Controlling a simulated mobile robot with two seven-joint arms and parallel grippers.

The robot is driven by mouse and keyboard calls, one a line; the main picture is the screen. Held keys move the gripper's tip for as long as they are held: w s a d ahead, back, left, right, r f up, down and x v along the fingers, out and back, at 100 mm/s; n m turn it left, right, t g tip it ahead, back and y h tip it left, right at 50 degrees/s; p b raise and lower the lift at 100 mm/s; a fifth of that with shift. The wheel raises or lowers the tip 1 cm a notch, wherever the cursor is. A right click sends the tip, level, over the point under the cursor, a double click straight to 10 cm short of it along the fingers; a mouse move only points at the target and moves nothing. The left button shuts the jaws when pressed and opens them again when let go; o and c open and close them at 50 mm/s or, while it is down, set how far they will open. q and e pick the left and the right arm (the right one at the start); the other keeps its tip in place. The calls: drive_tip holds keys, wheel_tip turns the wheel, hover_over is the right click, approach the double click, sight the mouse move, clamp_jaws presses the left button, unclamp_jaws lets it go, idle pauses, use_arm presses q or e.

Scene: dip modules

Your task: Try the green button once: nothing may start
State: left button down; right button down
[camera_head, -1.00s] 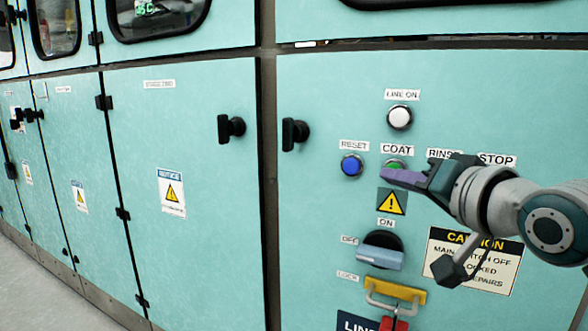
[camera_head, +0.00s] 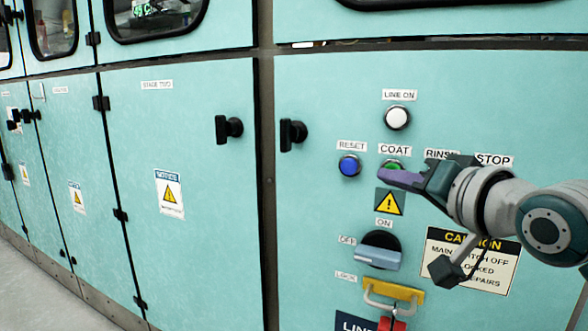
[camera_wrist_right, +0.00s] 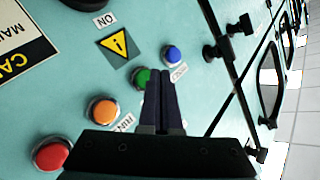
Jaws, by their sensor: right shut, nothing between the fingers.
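The green button (camera_head: 391,166) sits under the COAT label on the teal panel. It is partly hidden by my right gripper (camera_head: 382,177), whose purple fingers reach in from the right. In the right wrist view the green button (camera_wrist_right: 141,78) shows just beside the tips of my right gripper (camera_wrist_right: 163,75). The fingers are closed together with nothing between them. I cannot tell whether they touch the button. My left gripper is not in view.
A blue RESET button (camera_head: 349,166) is left of the green one, and a white LINE ON lamp (camera_head: 397,117) is above. Orange (camera_wrist_right: 102,110) and red (camera_wrist_right: 52,153) buttons lie along the row. A rotary switch (camera_head: 380,250) and yellow hasp (camera_head: 393,290) are below.

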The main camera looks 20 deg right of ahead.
idle(0.8)
drive_tip(key=shift+w+d, duration=0.3)
drive_tip(key=shift+w+d, duration=0.25)
drive_tip(key=shift+d, duration=0.15)
idle(0.8)
drive_tip(key=shift+s+a+p, duration=0.5)
drive_tip(key=shift+a+p, duration=0.15)
drive_tip(key=shift+p, duration=0.35)
